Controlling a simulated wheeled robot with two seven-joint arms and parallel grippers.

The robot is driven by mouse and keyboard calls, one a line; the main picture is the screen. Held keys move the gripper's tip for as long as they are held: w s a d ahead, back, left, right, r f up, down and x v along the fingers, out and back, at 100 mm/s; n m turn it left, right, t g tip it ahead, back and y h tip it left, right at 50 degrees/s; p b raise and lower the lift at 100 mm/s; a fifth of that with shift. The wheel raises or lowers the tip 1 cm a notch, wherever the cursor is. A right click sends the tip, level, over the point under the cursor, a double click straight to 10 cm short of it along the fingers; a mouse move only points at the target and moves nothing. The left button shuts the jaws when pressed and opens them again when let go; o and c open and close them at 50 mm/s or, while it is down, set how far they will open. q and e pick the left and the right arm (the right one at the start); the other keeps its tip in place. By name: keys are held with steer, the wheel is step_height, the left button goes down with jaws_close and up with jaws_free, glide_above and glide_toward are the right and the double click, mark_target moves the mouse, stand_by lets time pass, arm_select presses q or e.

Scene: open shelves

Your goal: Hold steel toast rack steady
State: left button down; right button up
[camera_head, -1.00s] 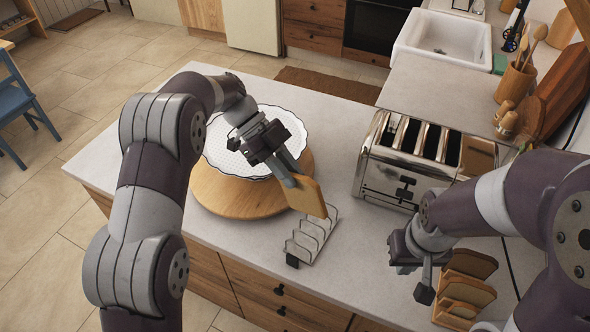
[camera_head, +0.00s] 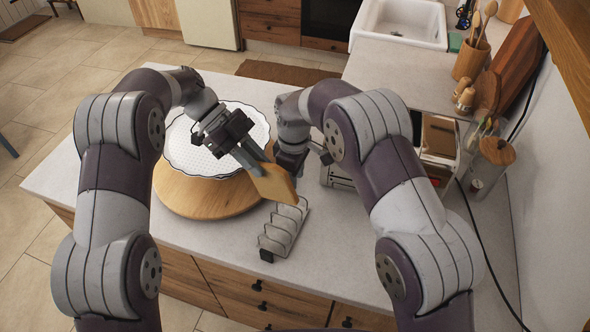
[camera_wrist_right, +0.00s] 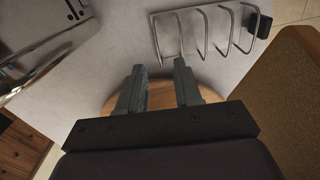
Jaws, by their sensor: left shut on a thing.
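The steel toast rack (camera_head: 283,232) stands on the counter near its front edge, with a dark block at its near end. It looks empty, and it also shows at the top of the right wrist view (camera_wrist_right: 205,30). My left gripper (camera_head: 258,162) is shut on a toast slice (camera_head: 274,185), held tilted above and just behind the rack. The slice fills the right side of the right wrist view (camera_wrist_right: 288,105). My right gripper (camera_wrist_right: 160,75) is open and empty, with the rack apart from its fingertips. In the head view it is partly hidden behind the slice and its own arm.
A wooden round board (camera_head: 210,198) with a scalloped white plate (camera_head: 190,152) lies left of the rack. The steel toaster (camera_head: 335,178) is mostly hidden behind my right arm. A glass jar (camera_head: 488,170) stands at the right wall. Counter in front of the toaster is bare.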

mark_target(272, 187)
arm_select(q)
steer(key=shift+w, duration=0.2)
arm_select(e)
steer(key=f, duration=1)
steer(key=shift+w+f, duration=0.2)
steer(key=shift+f, duration=0.1)
arm_select(q)
steer(key=shift+f, duration=0.1)
arm_select(e)
steer(key=shift+c, duration=0.3)
